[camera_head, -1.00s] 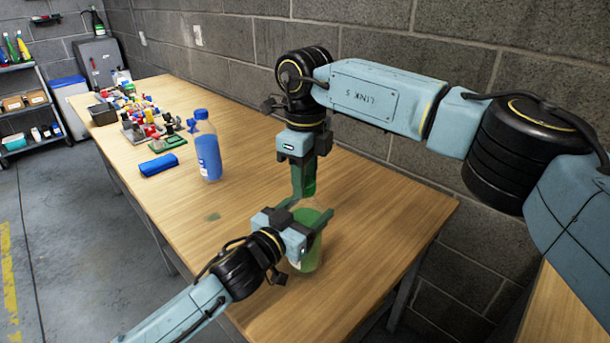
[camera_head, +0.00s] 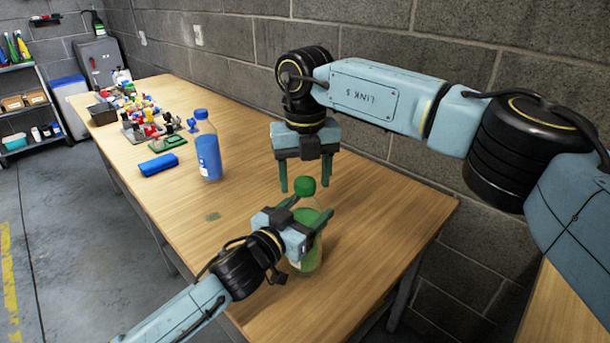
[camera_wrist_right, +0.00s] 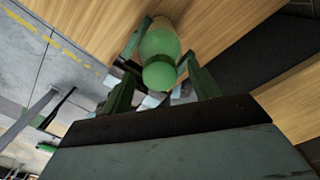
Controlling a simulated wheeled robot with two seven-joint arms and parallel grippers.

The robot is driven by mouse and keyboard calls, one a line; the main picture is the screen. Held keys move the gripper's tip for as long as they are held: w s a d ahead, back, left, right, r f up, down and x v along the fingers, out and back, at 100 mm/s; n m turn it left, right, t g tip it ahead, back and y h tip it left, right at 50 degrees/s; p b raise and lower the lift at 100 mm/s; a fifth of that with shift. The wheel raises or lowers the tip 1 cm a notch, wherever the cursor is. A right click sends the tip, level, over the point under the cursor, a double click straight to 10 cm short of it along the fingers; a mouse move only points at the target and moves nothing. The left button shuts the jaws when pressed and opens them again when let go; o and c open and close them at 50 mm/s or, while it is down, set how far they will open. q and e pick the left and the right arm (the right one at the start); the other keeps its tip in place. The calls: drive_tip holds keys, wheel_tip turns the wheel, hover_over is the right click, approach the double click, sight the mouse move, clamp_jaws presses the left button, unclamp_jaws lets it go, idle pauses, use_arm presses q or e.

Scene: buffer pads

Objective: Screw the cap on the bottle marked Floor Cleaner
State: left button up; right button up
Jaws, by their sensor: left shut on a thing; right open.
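A bottle with green liquid (camera_head: 310,258) stands upright on the table near its front right. A green cap (camera_head: 304,186) sits at the top of its neck; how tightly it is seated cannot be told. My left gripper (camera_head: 310,220) is shut around the upper body of the bottle. My right gripper (camera_head: 305,187) is open above, with one finger on each side of the cap and apart from it. The right wrist view shows the round cap top (camera_wrist_right: 159,76) between the two spread fingers. The bottle's label is mostly hidden by my left gripper.
A blue-capped bottle of blue liquid (camera_head: 208,152) stands farther back on the table. A grey block wall (camera_head: 370,150) runs along the right.

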wheel_tip(320, 180, up, 12)
idle(0.6)
use_arm(q)
drive_tip(key=o, duration=2)
drive_tip(key=shift+c, duration=0.2)
drive_tip(key=p+v, duration=0.1)
drive_tip(key=v, duration=1.2)
drive_tip(key=shift+p, duration=0.4)
use_arm(e)
drive_tip(key=shift+r, duration=0.85)
use_arm(q)
drive_tip(key=shift+s+a+r, duration=0.1)
drive_tip(key=shift+a, duration=0.05)
